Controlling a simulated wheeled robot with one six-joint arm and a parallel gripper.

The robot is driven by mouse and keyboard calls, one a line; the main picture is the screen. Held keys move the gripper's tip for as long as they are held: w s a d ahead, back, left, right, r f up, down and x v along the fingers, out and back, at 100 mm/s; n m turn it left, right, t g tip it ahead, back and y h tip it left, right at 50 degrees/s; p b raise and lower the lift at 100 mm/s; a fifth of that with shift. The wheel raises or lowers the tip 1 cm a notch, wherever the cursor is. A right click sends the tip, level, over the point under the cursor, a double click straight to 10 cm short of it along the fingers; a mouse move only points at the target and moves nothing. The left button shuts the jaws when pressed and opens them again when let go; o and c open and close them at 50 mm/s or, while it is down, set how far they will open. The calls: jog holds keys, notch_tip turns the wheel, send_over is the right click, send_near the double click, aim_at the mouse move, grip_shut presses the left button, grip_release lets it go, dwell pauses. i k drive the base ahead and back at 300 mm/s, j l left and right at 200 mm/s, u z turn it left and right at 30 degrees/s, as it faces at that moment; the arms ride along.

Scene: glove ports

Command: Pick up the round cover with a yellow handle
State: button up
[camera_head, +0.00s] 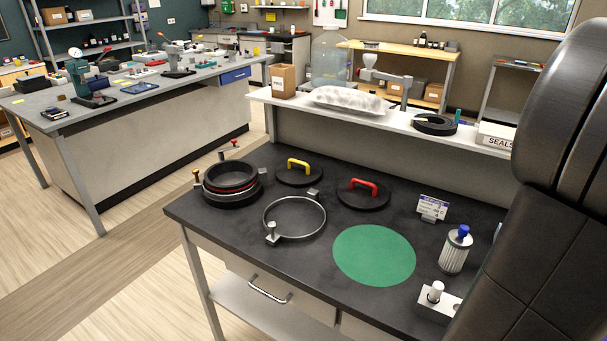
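The round cover with a yellow handle (299,176) lies flat on the dark bench top, toward the back. It is a black disc with a yellow arched handle (298,164) on top, and nothing covers it. A similar black round cover with a red handle (363,194) lies to its right, a little nearer. My gripper is not in view; a large dark part at the right edge looks like my own arm and hides that side of the bench.
Near the yellow-handled cover stand a black ring port (232,183) with clamp knobs at left and a metal clamp ring (294,218) in front. A green round mat (374,255), small sign (432,207) and filter cartridge (456,250) lie right. A raised shelf (350,115) runs behind.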

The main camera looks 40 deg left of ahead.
aim_at(296, 173)
jog(key=j+u, duration=0.3)
jog(key=j, duration=0.15)
jog(key=i+j+u, duration=0.1)
jog(key=j+u, duration=0.25)
jog(key=i+j+u, duration=0.15)
jog(key=j+u, duration=0.15)
jog(key=j, duration=0.15)
jog(key=i+j+u, duration=0.2)
jog(key=j+u, duration=0.15)
